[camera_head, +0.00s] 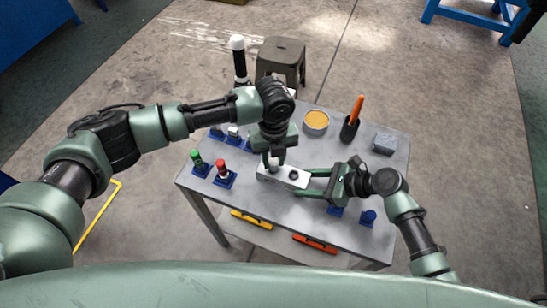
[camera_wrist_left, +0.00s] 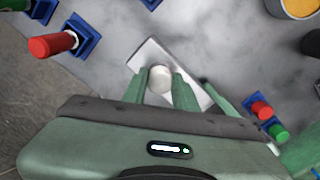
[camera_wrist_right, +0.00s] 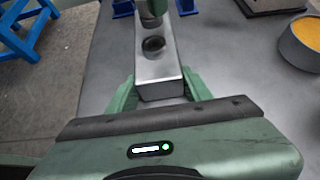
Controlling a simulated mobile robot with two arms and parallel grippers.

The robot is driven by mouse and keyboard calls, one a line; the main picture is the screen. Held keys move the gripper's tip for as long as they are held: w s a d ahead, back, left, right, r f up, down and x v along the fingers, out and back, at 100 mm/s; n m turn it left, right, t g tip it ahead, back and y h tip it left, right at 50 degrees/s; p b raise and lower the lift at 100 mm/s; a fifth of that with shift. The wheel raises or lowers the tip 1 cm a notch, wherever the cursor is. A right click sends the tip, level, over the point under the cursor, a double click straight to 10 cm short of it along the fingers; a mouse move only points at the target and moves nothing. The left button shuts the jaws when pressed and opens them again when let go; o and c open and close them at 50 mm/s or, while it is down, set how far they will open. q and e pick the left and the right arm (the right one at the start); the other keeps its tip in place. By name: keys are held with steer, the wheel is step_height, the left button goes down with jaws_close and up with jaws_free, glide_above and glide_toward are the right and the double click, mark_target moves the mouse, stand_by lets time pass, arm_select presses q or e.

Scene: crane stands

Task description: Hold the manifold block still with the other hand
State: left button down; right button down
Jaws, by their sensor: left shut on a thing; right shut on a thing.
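The manifold block (camera_head: 296,177) is a pale metal bar lying on the grey table. It has a dark round hole, clear in the right wrist view (camera_wrist_right: 170,68). My right gripper (camera_head: 311,182) has its fingers along both sides of the block's right end and is shut on it. My left gripper (camera_head: 273,161) points down over the block's other end. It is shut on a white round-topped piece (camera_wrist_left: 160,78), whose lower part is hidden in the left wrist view. I cannot tell how deep that piece sits in the block.
Green (camera_head: 197,158) and red (camera_head: 222,168) pieces stand in blue holders at the table's left. A tin with yellow contents (camera_head: 316,121), a black cup with an orange handle (camera_head: 355,112) and a grey box (camera_head: 384,142) are at the back right. A stool (camera_head: 281,58) stands behind.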

arm_select(q)
steer(key=m, duration=0.2)
steer(key=shift+w+m, duration=0.1)
steer(key=shift+m, duration=0.3)
steer(key=shift+m, duration=0.4)
steer(key=m, duration=0.4)
steer(key=c, duration=1)
jaws_free()
steer(key=shift+c, duration=0.2)
steer(key=shift+c, duration=0.7)
